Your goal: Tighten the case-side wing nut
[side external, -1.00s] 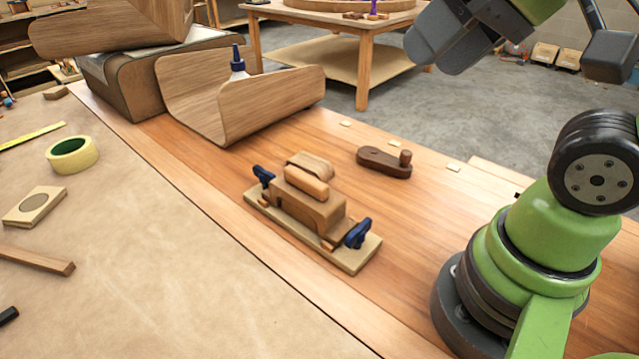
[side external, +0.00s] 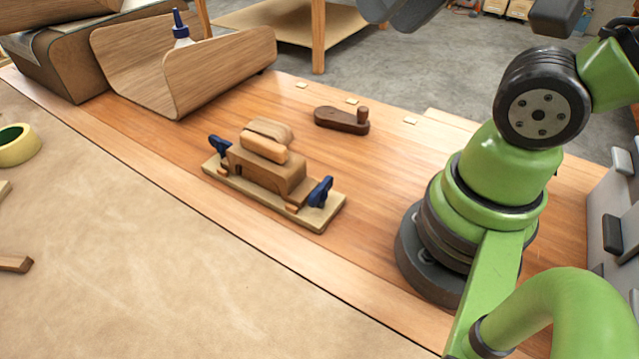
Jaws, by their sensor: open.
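A bent-lamination form (side external: 270,170) of light brown wood blocks sits on a pale base board (side external: 325,215) on the bench. One blue wing nut (side external: 220,147) stands at its left end. Another blue wing nut (side external: 320,190) stands at its right end, on the side toward a grey case (side external: 616,205) at the right picture edge. Whether either nut is tight cannot be seen. My gripper (side external: 480,18) shows only in part at the top edge, as two dark grey blocks set apart. It is open and empty, well away from both wing nuts.
A dark wooden piece with a peg (side external: 342,121) lies behind the form, near several small pale chips (side external: 351,101). A bent wood shell (side external: 218,72) and a blue-capped bottle (side external: 180,30) stand at back left. Yellow tape (side external: 18,148) lies at left.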

